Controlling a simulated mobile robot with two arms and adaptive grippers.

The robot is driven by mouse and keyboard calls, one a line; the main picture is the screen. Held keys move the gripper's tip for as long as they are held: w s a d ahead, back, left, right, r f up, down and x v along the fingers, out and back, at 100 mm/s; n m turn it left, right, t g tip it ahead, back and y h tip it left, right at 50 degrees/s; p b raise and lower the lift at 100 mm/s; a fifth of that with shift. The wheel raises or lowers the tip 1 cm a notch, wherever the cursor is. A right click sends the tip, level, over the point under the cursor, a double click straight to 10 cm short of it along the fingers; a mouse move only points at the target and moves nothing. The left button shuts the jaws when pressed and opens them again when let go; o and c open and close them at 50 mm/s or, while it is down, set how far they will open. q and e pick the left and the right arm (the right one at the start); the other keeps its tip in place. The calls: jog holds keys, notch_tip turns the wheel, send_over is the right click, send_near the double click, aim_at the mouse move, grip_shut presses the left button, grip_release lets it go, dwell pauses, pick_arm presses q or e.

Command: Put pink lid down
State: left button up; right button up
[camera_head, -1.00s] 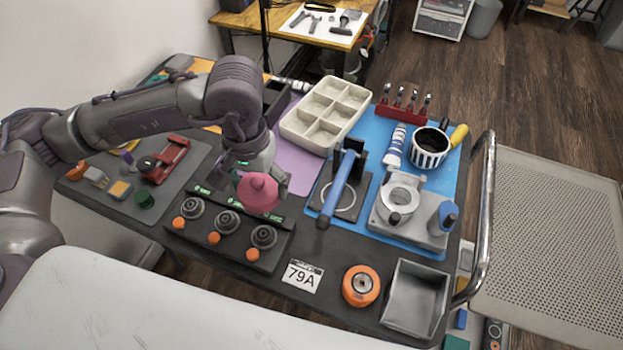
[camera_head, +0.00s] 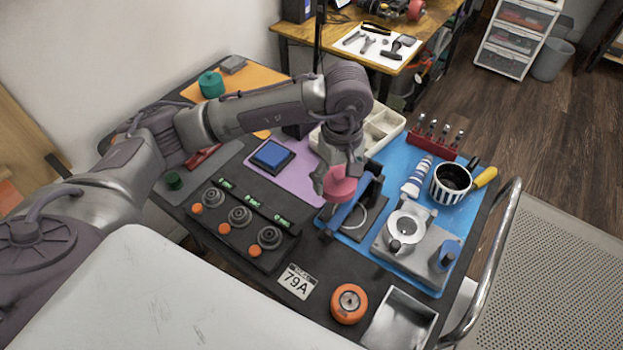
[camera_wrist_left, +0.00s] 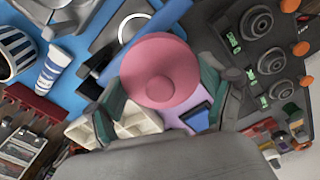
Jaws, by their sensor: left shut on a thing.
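The pink lid (camera_head: 339,185) is round with a small knob. My left gripper (camera_head: 338,172) is shut on it and holds it in the air, in front of the blue-handled tool on its dark stand (camera_head: 352,212) in the head view. In the left wrist view the pink lid (camera_wrist_left: 159,70) fills the middle, between the two fingers, and hides part of what lies below. How high it is above the table is hard to tell. My right gripper is not in view.
A black box with several dials (camera_head: 240,215) lies left of the lid. A blue pad (camera_head: 270,156) sits on the purple mat (camera_head: 296,183). A cream tray (camera_head: 385,127) is behind my gripper. A grey fixture (camera_head: 412,250) and striped cup (camera_head: 451,183) stand right on the blue mat.

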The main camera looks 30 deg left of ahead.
pick_arm(q)
jog(key=shift+w+f+n, duration=0.1)
jog(key=shift+w+n, duration=0.15)
jog(key=shift+n, duration=0.05)
jog(key=p, duration=0.2)
send_over(309, 181)
notch_tip(309, 181, down, 7)
jog(key=shift+r, duration=0.1)
notch_tip(309, 181, down, 4)
jog(key=shift+r+p, duration=0.2)
jog(key=shift+p, duration=0.3)
jog(key=shift+f, duration=0.3)
jog(key=shift+f+b, duration=0.2)
jog(key=shift+b, duration=0.15)
jog(key=o, duration=0.9)
jog(key=shift+r, duration=0.1)
jog(key=shift+c, duration=0.2)
